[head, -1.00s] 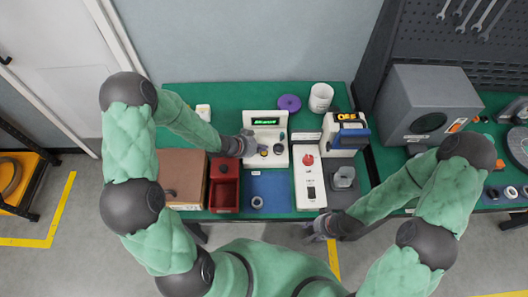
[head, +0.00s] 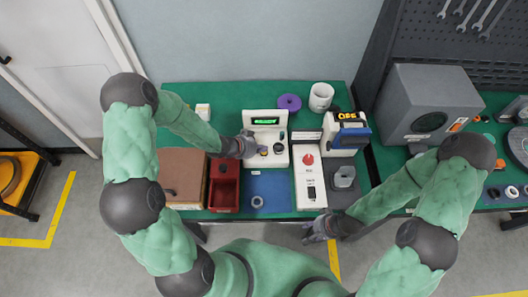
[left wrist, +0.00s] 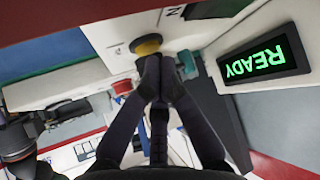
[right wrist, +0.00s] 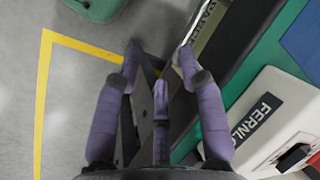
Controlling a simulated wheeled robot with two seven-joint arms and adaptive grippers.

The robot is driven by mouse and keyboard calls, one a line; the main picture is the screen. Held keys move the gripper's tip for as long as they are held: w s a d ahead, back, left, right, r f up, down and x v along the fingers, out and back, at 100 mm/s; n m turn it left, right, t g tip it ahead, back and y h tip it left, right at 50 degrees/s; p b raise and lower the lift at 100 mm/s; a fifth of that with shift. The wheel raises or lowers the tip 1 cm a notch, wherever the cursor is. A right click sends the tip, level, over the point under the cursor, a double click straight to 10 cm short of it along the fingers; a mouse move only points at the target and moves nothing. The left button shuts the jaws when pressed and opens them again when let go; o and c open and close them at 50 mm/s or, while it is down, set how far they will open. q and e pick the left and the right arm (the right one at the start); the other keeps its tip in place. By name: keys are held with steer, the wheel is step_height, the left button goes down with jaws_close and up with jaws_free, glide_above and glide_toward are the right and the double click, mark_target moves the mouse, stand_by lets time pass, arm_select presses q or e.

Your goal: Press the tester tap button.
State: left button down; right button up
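The tester (head: 282,159) is a white unit on the green bench, with a green-lit display (head: 265,122). The left wrist view shows the display (left wrist: 255,62) reading READY, upside down. A round yellow button-like piece (left wrist: 146,44) is on the tester's white face, with a smaller grey-green piece (left wrist: 188,65) beside it. My left gripper (left wrist: 155,62) is shut and empty, its fingertips right at the yellow piece; I cannot tell whether they touch. My right gripper (right wrist: 160,58) is open and empty, low in front of the bench edge.
A red bin (head: 224,190) and brown box (head: 181,173) are left of the tester. A white box with a red button (head: 308,159) stands to its right, before a blue-and-white device (head: 350,137). A purple disc (head: 289,102) and white cup (head: 321,97) are behind. A blue mat (head: 275,187) lies in front.

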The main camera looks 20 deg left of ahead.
arm_select(q)
steer(key=shift+f, duration=0.2)
stand_by(0.6)
steer(key=shift+s+d+f+b, duration=0.15)
steer(key=shift+s+f+b, duration=0.35)
steer(key=shift+f, duration=0.1)
stand_by(0.6)
steer(key=shift+r, duration=0.15)
steer(key=shift+w+r+p, duration=0.15)
steer(key=shift+r+p, duration=0.2)
steer(key=shift+p, duration=0.3)
steer(key=shift+w+r, duration=0.1)
steer(key=shift+r, duration=0.05)
steer(key=shift+w+r, duration=0.15)
steer(key=shift+r, duration=0.2)
step_height(320, 180, up, 5)
steer(key=p, duration=0.4)
steer(key=shift+f+p, duration=0.15)
steer(key=shift+p, duration=0.2)
